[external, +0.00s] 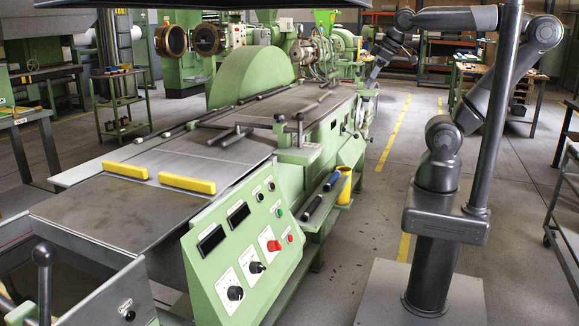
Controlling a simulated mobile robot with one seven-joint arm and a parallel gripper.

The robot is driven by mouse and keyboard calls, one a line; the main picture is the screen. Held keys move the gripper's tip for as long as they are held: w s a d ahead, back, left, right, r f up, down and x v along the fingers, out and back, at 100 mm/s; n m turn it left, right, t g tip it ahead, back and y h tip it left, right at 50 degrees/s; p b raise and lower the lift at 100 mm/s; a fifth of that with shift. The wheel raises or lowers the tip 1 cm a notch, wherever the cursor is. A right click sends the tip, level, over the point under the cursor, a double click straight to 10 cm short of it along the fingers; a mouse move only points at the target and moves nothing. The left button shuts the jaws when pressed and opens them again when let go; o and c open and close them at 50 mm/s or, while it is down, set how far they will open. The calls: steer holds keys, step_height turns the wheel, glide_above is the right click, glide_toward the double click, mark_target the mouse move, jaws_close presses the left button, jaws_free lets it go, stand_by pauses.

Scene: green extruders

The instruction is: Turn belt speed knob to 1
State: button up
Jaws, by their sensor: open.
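The green control panel (245,250) at the front of the machine carries two black knobs on white dial plates. The lower black knob (235,293) sits near the panel's lower left, and the other black knob (257,267) is above and right of it. The dial lettering is too small to read, so I cannot tell which is the belt speed knob or its setting. My gripper (371,82) is open, small and far back beside the machine's right side. It is well away from the panel, and nothing shows between its fingers.
A red button (273,245) sits close to the upper black knob. Two dark displays (211,239) are above. Yellow bars (187,183) lie on the machine bed. A side shelf holds dark-handled tools (322,200) and a yellow cup (344,184).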

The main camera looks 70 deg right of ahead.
steer(key=w+a+r+n+t+h, duration=0.15)
steer(key=w+a+n+h, duration=0.35)
steer(key=w+a+n, duration=1.15)
steer(key=w+a+n+t, duration=0.2)
steer(key=a+n+t, duration=0.3)
steer(key=a+n, duration=0.75)
steer(key=s+a+f+n+t+y, duration=0.1)
steer(key=s+a+n+t+y, duration=0.2)
steer(key=a, duration=0.7)
steer(key=s+a+n+t+y, duration=0.1)
steer(key=s+a+n+y, duration=0.3)
steer(key=a, duration=0.7)
steer(key=s+a+f+n+t, duration=0.1)
steer(key=s+a+n+t, duration=0.1)
steer(key=s+a, duration=0.6)
glide_toward(240, 292)
steer(key=w, duration=0.5)
steer(key=w+a, duration=0.1)
steer(key=w, duration=0.2)
steer(key=shift+w, duration=0.35)
